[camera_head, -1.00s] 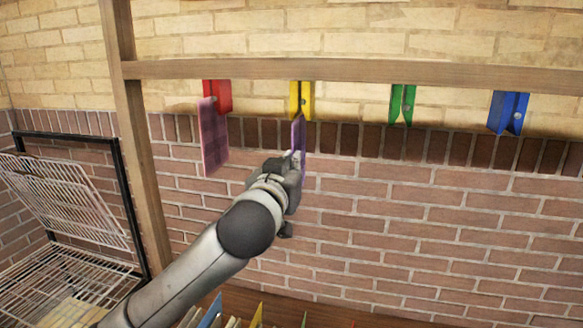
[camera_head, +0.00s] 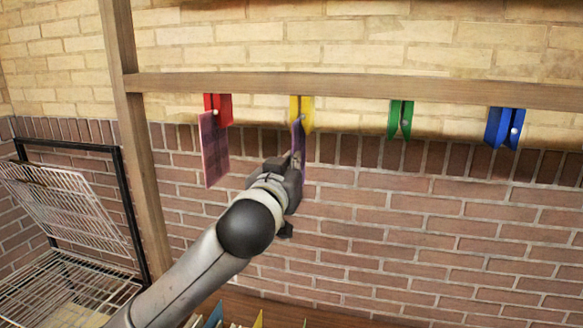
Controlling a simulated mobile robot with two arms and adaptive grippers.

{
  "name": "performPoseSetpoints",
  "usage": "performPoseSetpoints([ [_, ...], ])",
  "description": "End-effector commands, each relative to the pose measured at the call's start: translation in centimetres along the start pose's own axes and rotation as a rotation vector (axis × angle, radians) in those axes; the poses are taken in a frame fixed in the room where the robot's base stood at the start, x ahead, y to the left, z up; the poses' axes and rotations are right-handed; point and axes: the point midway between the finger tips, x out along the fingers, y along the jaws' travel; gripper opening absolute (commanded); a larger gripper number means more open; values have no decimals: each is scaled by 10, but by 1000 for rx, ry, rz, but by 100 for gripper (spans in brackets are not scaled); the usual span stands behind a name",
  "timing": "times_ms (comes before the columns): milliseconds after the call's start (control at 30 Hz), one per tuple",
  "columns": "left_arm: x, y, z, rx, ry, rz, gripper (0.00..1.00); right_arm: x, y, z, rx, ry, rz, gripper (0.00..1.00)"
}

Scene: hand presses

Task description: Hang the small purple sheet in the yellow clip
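The yellow clip (camera_head: 307,104) hangs from the wooden beam, second from the left. The small purple sheet (camera_head: 301,150) is seen nearly edge-on and upright below it. Its top edge overlaps the clip's lower jaws in the picture; I cannot tell whether the clip grips it. My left gripper (camera_head: 294,168) is at the sheet's lower part and appears shut on it, though the fingers are mostly hidden behind my wrist. My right gripper is not in view.
A pinkish-purple sheet (camera_head: 214,152) hangs at the red clip (camera_head: 224,109) just to the left. A green clip (camera_head: 401,119) and a blue clip (camera_head: 507,127) hang empty to the right. The wooden beam (camera_head: 350,86) runs above. A wire rack (camera_head: 65,210) stands at left.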

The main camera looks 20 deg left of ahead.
Motion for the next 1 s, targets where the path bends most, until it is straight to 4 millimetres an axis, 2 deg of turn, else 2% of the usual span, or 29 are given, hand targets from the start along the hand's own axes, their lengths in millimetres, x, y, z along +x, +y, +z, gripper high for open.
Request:
performPoseSetpoints([
  [200,0,0,-8,0,2,-1,0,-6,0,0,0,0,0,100],
  [700,0,0,-8,0,2,-1,0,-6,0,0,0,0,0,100],
  [900,0,0,-8,0,2,-1,28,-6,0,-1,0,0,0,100],
  [1000,0,0,-8,0,2,-1,30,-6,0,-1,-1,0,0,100],
])
